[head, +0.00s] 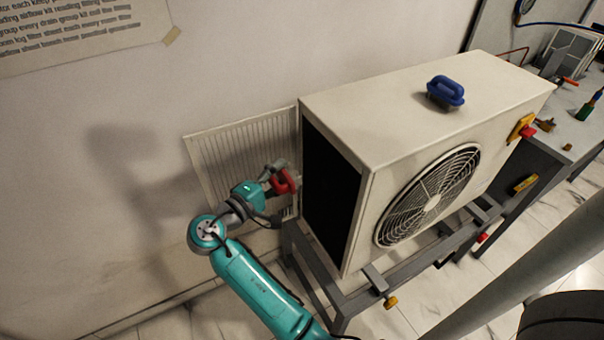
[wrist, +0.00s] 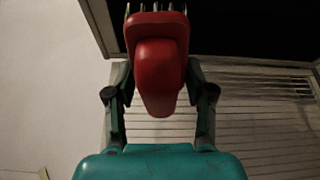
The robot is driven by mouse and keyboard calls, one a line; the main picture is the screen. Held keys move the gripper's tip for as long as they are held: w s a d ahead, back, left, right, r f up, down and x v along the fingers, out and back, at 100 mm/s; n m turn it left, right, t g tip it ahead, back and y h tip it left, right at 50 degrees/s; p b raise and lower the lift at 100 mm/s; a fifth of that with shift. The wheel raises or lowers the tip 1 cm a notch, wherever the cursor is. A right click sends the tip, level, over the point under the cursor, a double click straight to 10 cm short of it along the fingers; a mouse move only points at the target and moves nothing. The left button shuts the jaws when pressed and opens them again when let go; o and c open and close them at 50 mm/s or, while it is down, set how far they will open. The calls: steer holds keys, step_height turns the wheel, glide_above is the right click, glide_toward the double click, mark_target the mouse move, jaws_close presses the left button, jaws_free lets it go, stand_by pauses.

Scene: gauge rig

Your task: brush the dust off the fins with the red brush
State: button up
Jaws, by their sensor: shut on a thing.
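My gripper (head: 270,181) is shut on the red brush (head: 284,182) in the head view, beside the dark left end of the white fan unit. The wrist view shows the red brush (wrist: 157,62) between the two fingers, its bristles pointing up toward a dark panel. The fins (head: 308,190) are on that black side face of the unit; in the wrist view the dark face (wrist: 250,28) is too dim to show single fins or dust. I cannot tell whether the bristles touch it.
A slatted wall grille (head: 215,160) is close behind my gripper. The unit stands on a grey metal frame (head: 350,297). A bench with tools (head: 560,130) is at the right.

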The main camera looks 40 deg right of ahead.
glide_toward(320, 175)
step_height(320, 175, down, 4)
steer(key=a, duration=0.3)
steer(key=s+d, duration=0.2)
steer(key=d, duration=0.3)
steer(key=shift+s+d, duration=0.35)
steer(key=shift+s+d+f, duration=0.1)
steer(key=shift+d, duration=0.4)
steer(key=shift+s+d, duration=0.15)
steer(key=shift+d, duration=0.35)
stand_by(0.6)
steer(key=shift+a+r, duration=0.15)
steer(key=shift+r, duration=1.9)
steer(key=shift+w+d, duration=0.25)
steer(key=shift+w, duration=0.25)
steer(key=shift+w+d, duration=0.2)
steer(key=shift+w, duration=0.25)
steer(key=shift+f, duration=2.1)
steer(key=shift+w+d+r, duration=0.1)
steer(key=shift+w+d, duration=0.1)
steer(key=shift+w, duration=0.9)
steer(key=shift+s+d+r, duration=0.1)
steer(key=shift+d+r, duration=0.05)
steer(key=shift+r, duration=1.85)
